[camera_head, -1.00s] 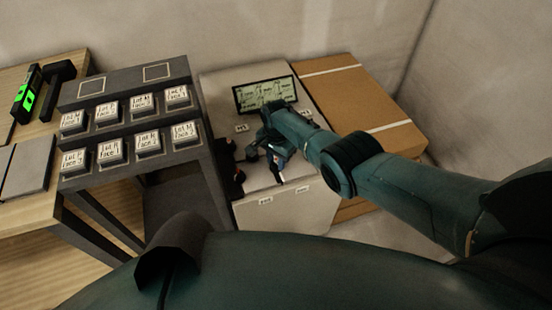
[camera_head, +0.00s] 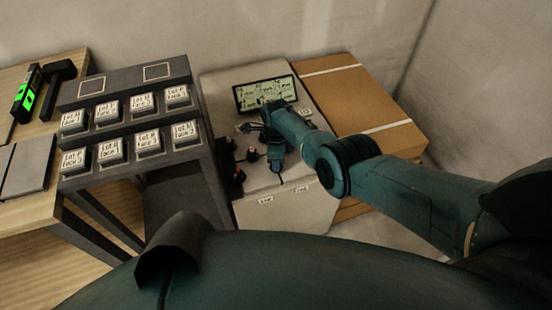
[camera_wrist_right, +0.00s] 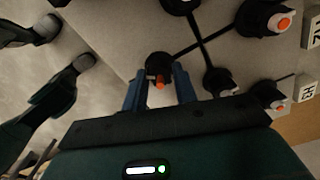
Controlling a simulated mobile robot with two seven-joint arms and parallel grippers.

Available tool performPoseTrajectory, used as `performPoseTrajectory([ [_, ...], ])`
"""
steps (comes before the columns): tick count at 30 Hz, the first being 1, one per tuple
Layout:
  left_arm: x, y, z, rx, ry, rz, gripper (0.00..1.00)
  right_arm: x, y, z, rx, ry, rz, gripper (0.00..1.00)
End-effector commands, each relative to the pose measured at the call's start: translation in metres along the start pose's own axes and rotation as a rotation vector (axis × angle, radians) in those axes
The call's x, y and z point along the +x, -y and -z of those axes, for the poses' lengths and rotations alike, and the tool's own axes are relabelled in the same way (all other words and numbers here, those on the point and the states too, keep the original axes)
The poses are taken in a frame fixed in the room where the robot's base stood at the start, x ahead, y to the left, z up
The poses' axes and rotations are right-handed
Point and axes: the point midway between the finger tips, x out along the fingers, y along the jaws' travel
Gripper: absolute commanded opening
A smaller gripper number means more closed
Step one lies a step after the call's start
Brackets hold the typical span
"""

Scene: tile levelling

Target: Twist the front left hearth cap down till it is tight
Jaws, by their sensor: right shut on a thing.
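My right gripper (camera_head: 275,158) reaches down over the pale hearth top (camera_head: 222,90). In the right wrist view, the blue fingers of my right gripper (camera_wrist_right: 160,88) are shut on a dark cap (camera_wrist_right: 159,66) with an orange-red part showing between them. The cap sits at the hearth surface; whether it is tight does not show. In the head view the gripper and forearm hide this cap. I cannot read a label for it. My left gripper is in neither view.
A display panel (camera_head: 265,94) stands behind. A dark rack of labelled blocks (camera_head: 125,80) is left, a cardboard box (camera_head: 360,100) right.

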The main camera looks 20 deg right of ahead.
Motion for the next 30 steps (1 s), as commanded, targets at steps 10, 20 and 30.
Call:
performPoseTrajectory([
  [10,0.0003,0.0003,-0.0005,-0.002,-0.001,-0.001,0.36,-0.0007,0.0008,0.0014,0.248,-0.003,0.000,0.05],
  [20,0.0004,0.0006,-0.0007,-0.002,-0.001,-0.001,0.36,-0.0010,0.0011,0.0018,0.355,-0.004,0.001,0.05],
  [30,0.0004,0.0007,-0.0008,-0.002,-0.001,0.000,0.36,-0.0011,0.0012,0.0019,0.369,-0.004,0.001,0.05],
])
